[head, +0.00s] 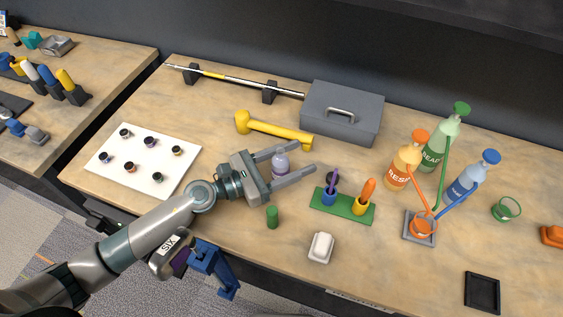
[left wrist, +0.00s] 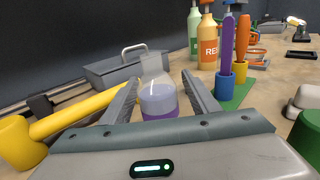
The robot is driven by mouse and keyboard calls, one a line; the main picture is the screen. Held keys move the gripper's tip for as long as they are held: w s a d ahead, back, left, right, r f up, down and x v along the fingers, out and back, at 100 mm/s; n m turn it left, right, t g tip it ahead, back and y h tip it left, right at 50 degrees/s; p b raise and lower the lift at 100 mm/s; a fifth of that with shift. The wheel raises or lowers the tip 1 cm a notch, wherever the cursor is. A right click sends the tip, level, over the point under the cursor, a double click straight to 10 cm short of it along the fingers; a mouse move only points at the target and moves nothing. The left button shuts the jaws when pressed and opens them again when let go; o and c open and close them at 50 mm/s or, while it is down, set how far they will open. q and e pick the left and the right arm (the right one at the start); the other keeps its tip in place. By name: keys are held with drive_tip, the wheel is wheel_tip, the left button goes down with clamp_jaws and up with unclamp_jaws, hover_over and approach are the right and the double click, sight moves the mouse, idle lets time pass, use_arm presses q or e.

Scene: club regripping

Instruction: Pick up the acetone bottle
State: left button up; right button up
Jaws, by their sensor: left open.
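A small clear bottle with purple liquid in its lower part, seemingly the acetone bottle (head: 280,166), stands upright on the bench; no label is readable. My left gripper (head: 305,158) is open, low over the bench, its two fingers reaching along either side of the bottle. In the left wrist view the bottle (left wrist: 158,100) sits between the fingers of the gripper (left wrist: 160,80), near the middle. Its base is hidden behind the gripper body there. I cannot tell whether either finger touches it. My right gripper is not in view.
A yellow hammer-shaped tool (head: 272,130) lies just behind the bottle, and a grey toolbox (head: 342,112) behind that. A green holder (head: 330,209) with purple and orange tools is to the right. A green cylinder (head: 272,217) and white block (head: 321,247) are in front.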

use_arm(q)
drive_tip(key=shift+w, duration=0.1)
drive_tip(key=shift+c, duration=0.2)
drive_tip(key=c, duration=1.1)
drive_tip(key=shift+r, duration=0.3)
drive_tip(key=shift+r+p, duration=0.5)
drive_tip(key=shift+p, duration=0.05)
drive_tip(key=shift+r+p, duration=7.2)
drive_tip(key=shift+r, duration=5.95)
